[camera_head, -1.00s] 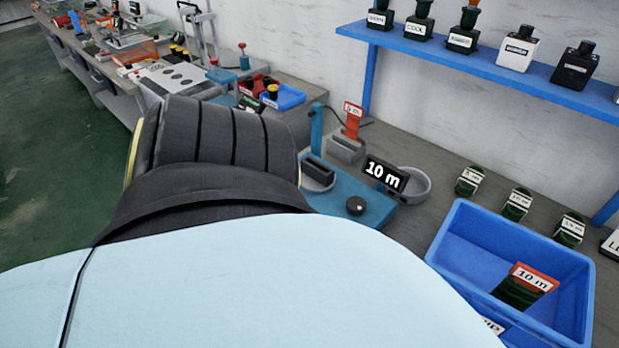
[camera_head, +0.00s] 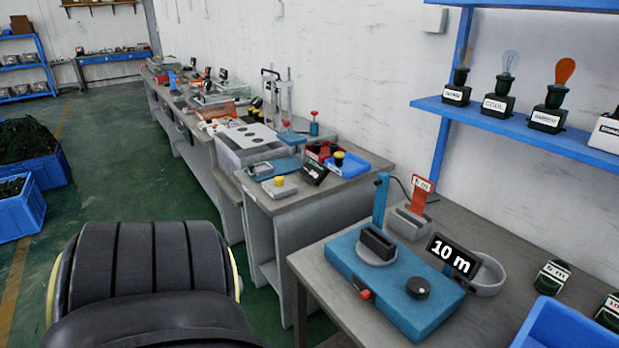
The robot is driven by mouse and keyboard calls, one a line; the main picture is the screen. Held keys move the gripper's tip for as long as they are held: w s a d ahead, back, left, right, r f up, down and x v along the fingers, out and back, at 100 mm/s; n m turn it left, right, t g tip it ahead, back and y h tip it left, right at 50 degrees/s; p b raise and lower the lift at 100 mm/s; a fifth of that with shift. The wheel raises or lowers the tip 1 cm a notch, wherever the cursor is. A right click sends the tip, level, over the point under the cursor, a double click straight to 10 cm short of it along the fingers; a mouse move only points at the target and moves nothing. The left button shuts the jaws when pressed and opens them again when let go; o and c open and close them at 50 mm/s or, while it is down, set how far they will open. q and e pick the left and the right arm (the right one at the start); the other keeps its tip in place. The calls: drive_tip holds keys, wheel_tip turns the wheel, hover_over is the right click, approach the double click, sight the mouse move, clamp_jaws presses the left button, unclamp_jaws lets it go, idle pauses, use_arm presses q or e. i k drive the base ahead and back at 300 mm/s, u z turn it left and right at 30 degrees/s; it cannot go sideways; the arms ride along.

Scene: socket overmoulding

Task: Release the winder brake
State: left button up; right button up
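The winder appears to be the blue machine (camera_head: 342,256) on the grey bench at the right. It has an upright blue post (camera_head: 380,202), a black slotted block (camera_head: 378,243) on a round grey base, and a black dial (camera_head: 418,287). A small red knob (camera_head: 365,294) sits at its front edge; I cannot tell whether this is the brake. A black "10 m" display (camera_head: 453,255) stands behind the machine. Neither of my grippers is in view; only my black ribbed arm part shows at the lower left, apart from the machine.
A grey ring-shaped holder (camera_head: 487,283) and a grey stand with a red tag (camera_head: 421,186) are behind the winder. A blue bin (camera_head: 565,328) is at the lower right. A blue shelf (camera_head: 520,128) hangs above. Other benches run into the distance; the green floor (camera_head: 150,185) is open.

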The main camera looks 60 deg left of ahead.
sight(365, 295)
drive_tip(key=u, duration=0.35)
drive_tip(key=i, duration=0.2)
drive_tip(key=u, duration=1.45)
